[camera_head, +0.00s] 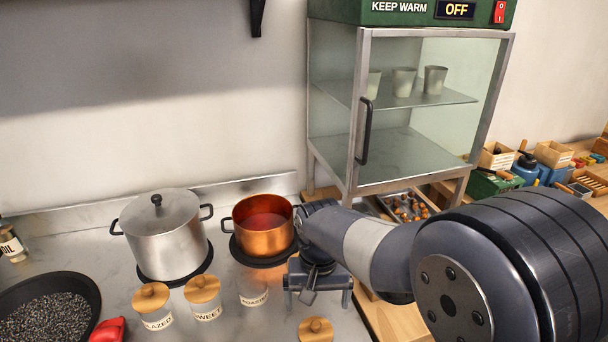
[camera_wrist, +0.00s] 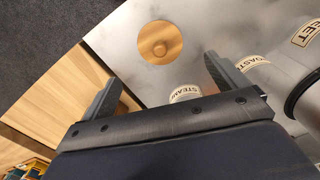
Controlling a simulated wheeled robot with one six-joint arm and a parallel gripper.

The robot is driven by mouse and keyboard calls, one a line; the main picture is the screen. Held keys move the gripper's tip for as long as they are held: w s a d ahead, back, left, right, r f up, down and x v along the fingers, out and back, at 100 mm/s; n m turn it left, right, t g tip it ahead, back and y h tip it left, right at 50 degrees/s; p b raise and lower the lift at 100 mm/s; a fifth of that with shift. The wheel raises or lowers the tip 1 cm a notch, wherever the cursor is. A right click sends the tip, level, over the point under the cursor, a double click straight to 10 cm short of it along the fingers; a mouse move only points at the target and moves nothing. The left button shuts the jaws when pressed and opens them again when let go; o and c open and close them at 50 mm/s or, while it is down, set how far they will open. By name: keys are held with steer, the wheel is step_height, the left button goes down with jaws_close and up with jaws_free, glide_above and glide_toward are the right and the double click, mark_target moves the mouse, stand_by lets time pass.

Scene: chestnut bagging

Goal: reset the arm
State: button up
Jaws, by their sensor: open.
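My gripper (camera_head: 318,292) hangs over the right edge of the steel counter, near the labelled jars, with its fingers apart. In the wrist view my gripper (camera_wrist: 160,88) shows two separated fingers with nothing held between them. In the wrist view this lid (camera_wrist: 160,42) shows beyond the fingers, and a label starting "STEAM" (camera_wrist: 186,93) is partly hidden by my gripper. My forearm hides part of the counter and wooden table.
A copper pot (camera_head: 263,238) with red liquid stands close left of my arm. A lidded steel pot (camera_head: 165,245), jars (camera_head: 206,297) and a black pan (camera_head: 45,278) lie farther left. A glass warming cabinet (camera_head: 352,120) stands behind, with a chestnut tray (camera_head: 408,206) below.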

mark_target(316, 323)
step_height(316, 323, down, 9)
steer(key=shift+f, duration=0.1)
steer(key=shift+r, duration=1.45)
